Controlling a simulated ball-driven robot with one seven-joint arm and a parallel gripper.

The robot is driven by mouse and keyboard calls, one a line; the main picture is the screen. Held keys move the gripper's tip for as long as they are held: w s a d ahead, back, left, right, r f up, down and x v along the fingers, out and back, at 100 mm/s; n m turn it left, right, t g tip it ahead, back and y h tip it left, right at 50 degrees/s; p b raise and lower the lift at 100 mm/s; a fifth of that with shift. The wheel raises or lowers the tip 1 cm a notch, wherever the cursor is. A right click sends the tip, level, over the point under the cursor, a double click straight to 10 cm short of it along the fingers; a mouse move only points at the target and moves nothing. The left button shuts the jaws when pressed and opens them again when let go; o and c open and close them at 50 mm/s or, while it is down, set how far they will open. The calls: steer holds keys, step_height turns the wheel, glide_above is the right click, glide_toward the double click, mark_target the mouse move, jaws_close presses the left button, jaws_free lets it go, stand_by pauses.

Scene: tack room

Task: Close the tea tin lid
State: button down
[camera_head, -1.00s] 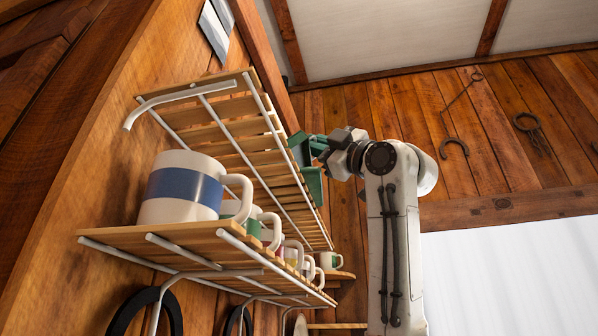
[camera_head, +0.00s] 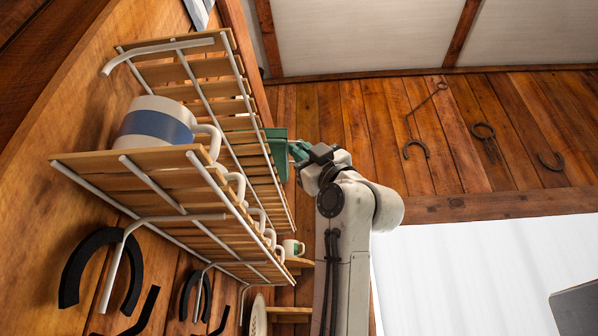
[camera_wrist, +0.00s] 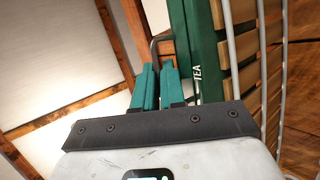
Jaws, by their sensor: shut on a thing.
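The green tea tin (camera_wrist: 207,75), lettered TEA, fills the upper middle of the wrist view. In the head view the tin (camera_head: 277,152) is a green shape at the edge of the upper slatted shelf. In the head view my gripper (camera_head: 299,150) is just right of the tin. The lid's angle cannot be told, as the views are tilted and crowded.
The upper shelf (camera_head: 190,70) has white wire rails close to the tin. A lower shelf (camera_head: 130,160) holds a large white mug with a blue band (camera_head: 152,122) and several smaller mugs. Horseshoes hang on the wooden wall. Open room lies right of my arm.

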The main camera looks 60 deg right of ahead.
steer(key=shift+f, duration=0.1)
stand_by(0.3)
steer(key=c, duration=1.6)
jaws_free()
steer(key=shift+o, duration=0.2)
steer(key=shift+f, duration=0.1)
steer(key=b+v, duration=0.3)
steer(key=v, duration=0.7)
steer(key=shift+s+f+b, duration=0.2)
steer(key=shift+b, duration=0.15)
